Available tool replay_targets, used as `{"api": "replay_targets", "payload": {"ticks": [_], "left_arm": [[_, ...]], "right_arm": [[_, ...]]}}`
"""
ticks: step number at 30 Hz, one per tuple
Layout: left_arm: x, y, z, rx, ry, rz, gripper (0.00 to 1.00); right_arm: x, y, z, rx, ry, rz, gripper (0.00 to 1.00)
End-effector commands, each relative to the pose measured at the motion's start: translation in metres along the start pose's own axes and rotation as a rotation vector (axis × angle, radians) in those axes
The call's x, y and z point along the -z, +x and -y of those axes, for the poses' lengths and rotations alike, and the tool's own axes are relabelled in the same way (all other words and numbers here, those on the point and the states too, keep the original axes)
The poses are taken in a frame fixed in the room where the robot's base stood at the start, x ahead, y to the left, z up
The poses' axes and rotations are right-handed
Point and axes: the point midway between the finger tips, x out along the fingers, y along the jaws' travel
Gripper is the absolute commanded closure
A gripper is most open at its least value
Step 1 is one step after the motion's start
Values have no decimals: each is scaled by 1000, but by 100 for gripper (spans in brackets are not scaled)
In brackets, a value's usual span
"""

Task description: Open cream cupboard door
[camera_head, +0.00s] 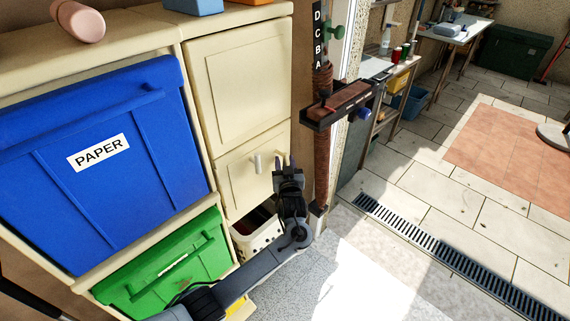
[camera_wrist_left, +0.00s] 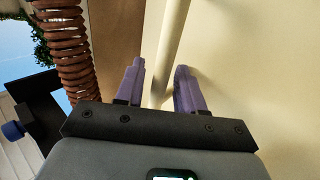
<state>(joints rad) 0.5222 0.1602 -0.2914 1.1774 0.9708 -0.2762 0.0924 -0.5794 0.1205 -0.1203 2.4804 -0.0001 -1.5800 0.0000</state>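The cream cupboard has an upper door (camera_head: 240,80) and a lower door (camera_head: 240,184), and both look shut. A short pale handle (camera_head: 257,163) stands out from the lower door. My left gripper (camera_head: 285,162) is at the right edge of the lower door, right of this handle and apart from it. In the left wrist view its two purple fingers (camera_wrist_left: 160,88) are spread. A rounded cream bar (camera_wrist_left: 172,45) shows between them; I cannot tell whether it is a handle or an edge, or whether they touch it. My right gripper is not in view.
A blue PAPER bin (camera_head: 100,200) and a green bin (camera_head: 165,275) are left of the cupboard. A white basket (camera_head: 256,240) sits below the lower door. A coiled brown hose (camera_head: 322,160) and a small shelf (camera_head: 340,105) are close on the right. Open floor lies farther right.

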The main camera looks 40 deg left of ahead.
Motion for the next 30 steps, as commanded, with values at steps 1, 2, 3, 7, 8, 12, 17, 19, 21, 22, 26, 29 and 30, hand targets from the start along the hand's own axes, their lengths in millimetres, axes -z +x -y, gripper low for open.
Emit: {"api": "replay_targets", "payload": {"ticks": [1, 2, 3, 7, 8, 12, 17, 19, 21, 22, 26, 29, 30], "left_arm": [[0, 0, 0, 0, 0, 0, 62], [0, 0, 0, 0, 0, 0, 62], [0, 0, 0, 0, 0, 0, 65], [0, 0, 0, 0, 0, 0, 85], [0, 0, 0, 0, 0, 0, 90], [0, 0, 0, 0, 0, 0, 100], [0, 0, 0, 0, 0, 0, 100], [0, -1, 0, -2, 0, 0, 100], [1, -2, -1, -6, -1, 0, 100], [2, -2, -1, -9, -1, -1, 100], [3, -9, -4, -41, 0, 1, 100], [5, -18, -7, -84, 1, 2, 100], [6, -24, -9, -107, 1, 1, 100]], "right_arm": [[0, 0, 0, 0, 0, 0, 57], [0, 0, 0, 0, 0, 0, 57], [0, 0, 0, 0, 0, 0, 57], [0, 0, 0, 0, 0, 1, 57], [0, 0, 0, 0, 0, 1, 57], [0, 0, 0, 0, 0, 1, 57], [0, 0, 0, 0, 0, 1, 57], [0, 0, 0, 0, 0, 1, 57], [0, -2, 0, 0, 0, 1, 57], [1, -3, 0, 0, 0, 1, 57], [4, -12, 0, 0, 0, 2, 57], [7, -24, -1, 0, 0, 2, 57], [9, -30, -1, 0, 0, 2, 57]]}}
